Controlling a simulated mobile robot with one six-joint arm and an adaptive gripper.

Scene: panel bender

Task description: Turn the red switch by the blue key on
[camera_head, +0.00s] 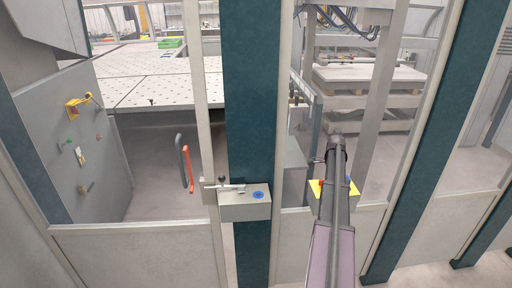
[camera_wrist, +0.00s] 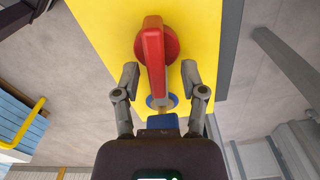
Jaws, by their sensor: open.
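The red switch (camera_wrist: 153,55) is a long red handle on a round red base, on a yellow panel (camera_wrist: 92,20) in the wrist view. Its handle stands nearly upright in that picture. The blue key (camera_wrist: 163,122) shows just below the handle, with a blue ring around its lock; its lower part is hidden by my gripper body. My gripper (camera_wrist: 160,78) is open, one finger on each side of the handle's lower part, with gaps to both sides. In the head view, the yellow panel (camera_head: 347,188) and a bit of red show beside my arm, which hides the rest.
A teal post (camera_head: 250,90) carries a grey box (camera_head: 244,206) with a lever and a blue round label, left of my arm. Fence panels and frames surround the yellow panel. A perforated machine table (camera_head: 160,80) lies behind the fence.

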